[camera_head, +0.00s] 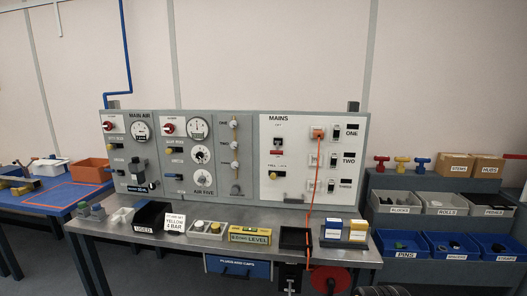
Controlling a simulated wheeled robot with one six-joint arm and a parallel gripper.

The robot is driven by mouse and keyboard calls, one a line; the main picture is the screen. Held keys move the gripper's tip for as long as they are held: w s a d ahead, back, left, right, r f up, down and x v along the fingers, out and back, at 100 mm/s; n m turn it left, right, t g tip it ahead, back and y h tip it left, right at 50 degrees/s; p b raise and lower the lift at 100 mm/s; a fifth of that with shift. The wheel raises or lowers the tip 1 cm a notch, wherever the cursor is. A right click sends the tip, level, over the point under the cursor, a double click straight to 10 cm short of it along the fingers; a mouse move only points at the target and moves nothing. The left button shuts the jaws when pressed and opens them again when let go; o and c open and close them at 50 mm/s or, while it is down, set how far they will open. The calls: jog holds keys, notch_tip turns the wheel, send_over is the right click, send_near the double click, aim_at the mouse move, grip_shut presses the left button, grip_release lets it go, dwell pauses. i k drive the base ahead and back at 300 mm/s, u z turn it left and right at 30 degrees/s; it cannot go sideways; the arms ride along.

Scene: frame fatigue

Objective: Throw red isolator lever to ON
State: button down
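The MAINS panel (290,122) is the white right part of the upright board at the back of the bench. A small dark switch with a red part (277,152) sits at its upper left, under the MAINS lettering. It is the likeliest red isolator lever, but it is too small to tell its position or read its marks. Two red round knobs, one on the MAIN AIR panel (113,127) and one on the panel beside it (167,128), show further left.
An orange cord (316,190) hangs from the MAINS panel past the bench edge near a red disc (330,279). Trays, boxes and a sign (175,222) line the bench front (120,250). Stepped bins (440,203) stand right. A dark ribbed thing (383,291) shows at the bottom edge.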

aim_at(276, 153)
jog(key=u, duration=0.65)
jog(key=i, duration=0.65)
jog(key=u, duration=0.5)
